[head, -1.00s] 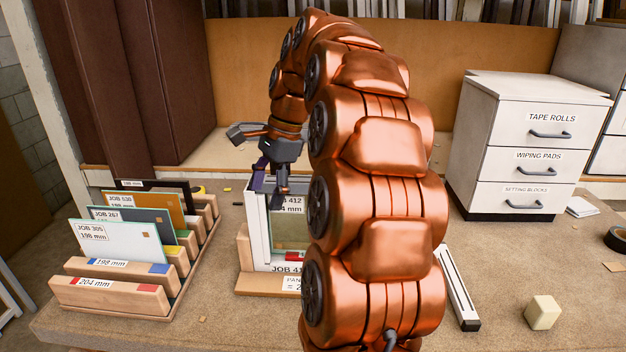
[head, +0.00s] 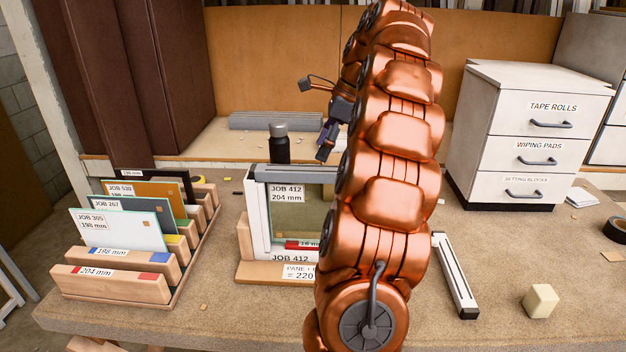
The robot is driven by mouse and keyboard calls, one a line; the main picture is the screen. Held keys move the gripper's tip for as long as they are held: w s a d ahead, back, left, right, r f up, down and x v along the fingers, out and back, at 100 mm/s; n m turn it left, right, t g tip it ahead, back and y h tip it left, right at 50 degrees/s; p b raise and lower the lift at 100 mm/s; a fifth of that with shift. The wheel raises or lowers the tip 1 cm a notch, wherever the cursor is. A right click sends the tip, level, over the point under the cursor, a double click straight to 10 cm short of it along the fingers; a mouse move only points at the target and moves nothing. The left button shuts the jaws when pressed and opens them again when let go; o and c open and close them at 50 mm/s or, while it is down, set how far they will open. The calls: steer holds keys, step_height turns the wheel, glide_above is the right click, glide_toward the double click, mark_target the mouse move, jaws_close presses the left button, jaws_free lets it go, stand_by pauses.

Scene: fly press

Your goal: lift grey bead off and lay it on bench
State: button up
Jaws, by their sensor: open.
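The grey bead (head: 296,173) appears as a grey bar along the top of a white frame (head: 252,222). The frame holds a greenish pane (head: 287,222) with a JOB 412, 204 mm label, and stands upright on a wooden stand (head: 258,272). My gripper (head: 324,152) is open, above and behind the bar's right part in the picture, with no visible contact. My arm hides the frame's right side and the bar's right end.
A white bar with dark ends (head: 455,275) lies on the bench (head: 240,325) at right, near a cream block (head: 540,301). A rack of panes (head: 120,230) stands left. A dark bottle (head: 279,145) stands behind the frame. Bench front is mostly clear.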

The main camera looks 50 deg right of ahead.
mark_target(312, 168)
steer(key=shift+b+x, duration=0.3)
steer(key=shift+x, duration=0.6)
steer(key=shift+p+x, duration=0.8)
steer(key=shift+x, duration=1.05)
steer(key=shift+s+a, duration=0.1)
steer(key=shift+a, duration=0.05)
steer(key=c, duration=1.3)
steer(key=shift+r, duration=0.15)
steer(key=shift+c, duration=0.2)
